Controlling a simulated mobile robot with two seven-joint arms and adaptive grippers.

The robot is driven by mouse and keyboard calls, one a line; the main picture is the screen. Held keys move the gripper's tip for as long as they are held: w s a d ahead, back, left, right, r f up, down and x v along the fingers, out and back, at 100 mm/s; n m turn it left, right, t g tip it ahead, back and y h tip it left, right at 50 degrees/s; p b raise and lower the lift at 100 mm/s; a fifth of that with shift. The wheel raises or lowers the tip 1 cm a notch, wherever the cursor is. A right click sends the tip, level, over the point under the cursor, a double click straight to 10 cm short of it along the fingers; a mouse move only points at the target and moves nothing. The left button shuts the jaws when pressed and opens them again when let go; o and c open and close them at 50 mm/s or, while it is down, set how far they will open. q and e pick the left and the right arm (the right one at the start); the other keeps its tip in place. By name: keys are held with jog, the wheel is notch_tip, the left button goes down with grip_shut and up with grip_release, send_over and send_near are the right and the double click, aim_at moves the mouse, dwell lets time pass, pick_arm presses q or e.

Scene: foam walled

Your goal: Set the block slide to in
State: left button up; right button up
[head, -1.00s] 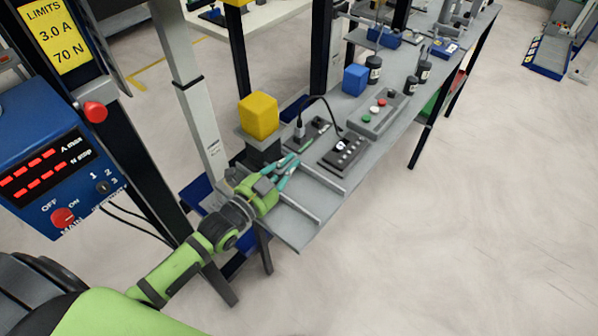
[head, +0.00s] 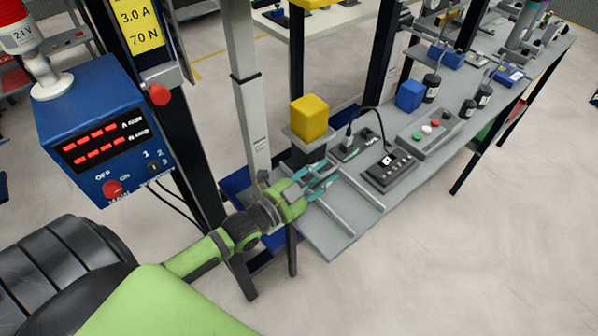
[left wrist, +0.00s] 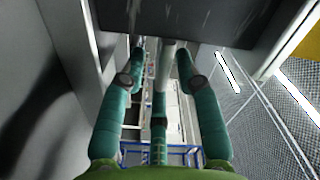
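A yellow block (head: 310,117) sits on a grey plate (head: 294,137) above a dark body (head: 308,155) at the bench's left end; I take this for the block slide. My left gripper (head: 328,177) is just in front of and below it, near the bench rails. Its teal fingers are apart. In the left wrist view my left gripper (left wrist: 160,55) has a pale rod or post (left wrist: 168,58) visible between its fingers, with contact unclear. A dark surface (left wrist: 190,18) hangs just above the fingertips there. My right gripper is out of view.
Two rails (head: 352,190) lie on the bench's near end. A pale upright post (head: 250,95) rises left of the block. Open floor lies right of the bench.

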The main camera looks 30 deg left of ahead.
pick_arm(q)
jog(key=v, duration=0.9)
jog(key=shift+s+a, duration=0.2)
jog(key=shift+s, duration=0.1)
